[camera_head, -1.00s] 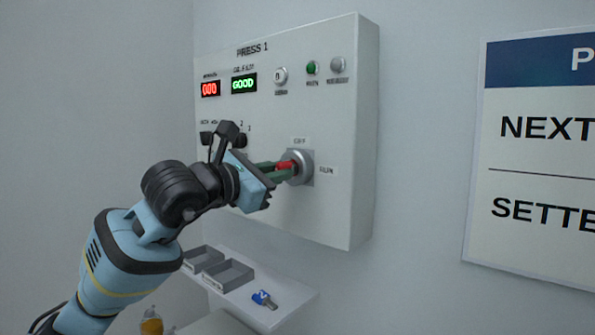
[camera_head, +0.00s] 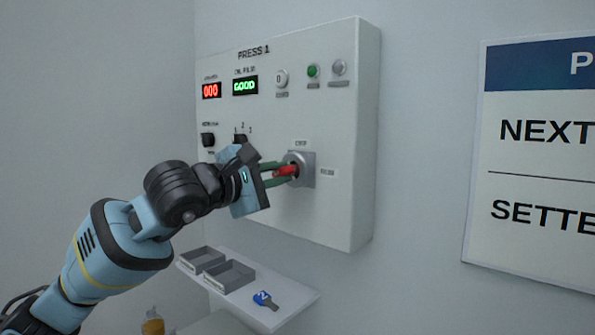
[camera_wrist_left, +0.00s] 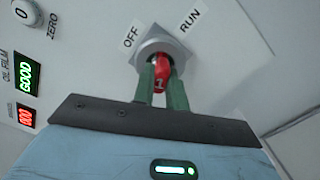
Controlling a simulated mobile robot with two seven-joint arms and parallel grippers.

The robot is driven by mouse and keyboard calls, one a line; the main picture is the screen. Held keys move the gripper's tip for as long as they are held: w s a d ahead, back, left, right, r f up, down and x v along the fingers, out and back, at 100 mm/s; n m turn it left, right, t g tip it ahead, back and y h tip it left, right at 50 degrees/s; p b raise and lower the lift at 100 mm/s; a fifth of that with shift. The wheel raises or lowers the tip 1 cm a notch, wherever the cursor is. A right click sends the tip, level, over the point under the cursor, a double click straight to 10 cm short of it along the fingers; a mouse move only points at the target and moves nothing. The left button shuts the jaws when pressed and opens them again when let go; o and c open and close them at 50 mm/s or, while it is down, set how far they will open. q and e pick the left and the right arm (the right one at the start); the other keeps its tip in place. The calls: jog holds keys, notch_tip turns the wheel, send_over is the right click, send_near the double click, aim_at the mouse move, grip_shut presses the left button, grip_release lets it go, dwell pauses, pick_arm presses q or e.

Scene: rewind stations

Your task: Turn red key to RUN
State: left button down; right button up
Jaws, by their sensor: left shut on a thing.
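The red key (camera_head: 287,171) sits in the round metal key switch (camera_head: 306,165) on the PRESS 1 panel. An OFF label is above the switch and a RUN label to its right in the head view. My left gripper (camera_head: 279,173) is shut on the red key, its green fingers on either side of the bow. In the left wrist view the red key (camera_wrist_left: 161,72), marked 1, is between the fingers. There OFF (camera_wrist_left: 131,33) is up left and RUN (camera_wrist_left: 189,20) up right, with the key's top between them. Its exact angle is hard to tell. My right gripper is out of view.
The panel (camera_head: 345,130) carries displays, buttons and selector knobs close to my wrist. Below it a white shelf (camera_head: 292,298) holds two grey trays (camera_head: 229,274) and a blue key (camera_head: 264,299). A wall sign (camera_head: 540,180) hangs to the right, with bare wall between.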

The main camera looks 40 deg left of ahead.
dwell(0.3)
pick_arm(q)
jog(key=m, duration=0.4)
jog(key=shift+r+p, duration=0.15)
jog(key=shift+p, duration=0.15)
jog(key=m, duration=0.2)
jog(key=shift+m, duration=0.3)
jog(key=c, duration=1.3)
grip_release()
jog(key=shift+c, duration=0.2)
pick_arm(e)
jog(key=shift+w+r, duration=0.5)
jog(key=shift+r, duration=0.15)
